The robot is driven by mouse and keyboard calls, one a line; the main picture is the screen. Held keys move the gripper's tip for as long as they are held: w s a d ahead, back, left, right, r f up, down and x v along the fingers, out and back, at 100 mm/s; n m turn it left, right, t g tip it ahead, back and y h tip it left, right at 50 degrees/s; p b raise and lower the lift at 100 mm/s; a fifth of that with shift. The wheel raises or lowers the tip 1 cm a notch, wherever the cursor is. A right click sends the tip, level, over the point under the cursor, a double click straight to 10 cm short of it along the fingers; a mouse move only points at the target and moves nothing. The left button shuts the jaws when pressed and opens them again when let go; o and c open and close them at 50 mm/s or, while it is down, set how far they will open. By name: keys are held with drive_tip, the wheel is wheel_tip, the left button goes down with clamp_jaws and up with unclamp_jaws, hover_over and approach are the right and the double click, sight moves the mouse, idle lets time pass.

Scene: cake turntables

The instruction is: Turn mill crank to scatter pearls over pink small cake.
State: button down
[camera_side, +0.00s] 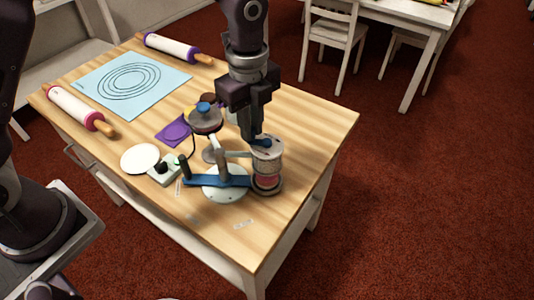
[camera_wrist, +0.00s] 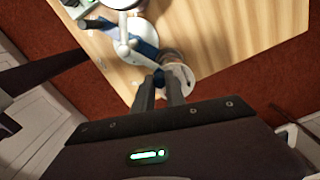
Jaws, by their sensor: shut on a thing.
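The mill (camera_side: 266,158) is a pale grey cylinder held by a white arm at the right of the table group in the side view. The pink small cake (camera_side: 267,182) shows just under it, partly hidden. My gripper (camera_side: 257,139) reaches down from above and is shut on the blue crank knob (camera_side: 263,142) at the mill's top. In the wrist view my gripper (camera_wrist: 160,82) has its fingertips at the dark blue knob (camera_wrist: 159,77), with the mill (camera_wrist: 178,76) right beside it. Pearls cannot be made out.
A blue bar (camera_side: 200,181) crosses a white round base (camera_side: 224,192) beside the mill. A grey disc with a blue knob (camera_side: 205,107) stands behind. A white disc (camera_side: 140,159), a purple mat (camera_side: 173,132) and rolling pins (camera_side: 75,108) lie left. The right table end is bare.

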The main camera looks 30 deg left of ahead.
drive_tip(key=shift+w, duration=0.55)
drive_tip(key=shift+w+d, duration=0.1)
drive_tip(key=shift+w, duration=0.5)
drive_tip(key=shift+d, duration=0.1)
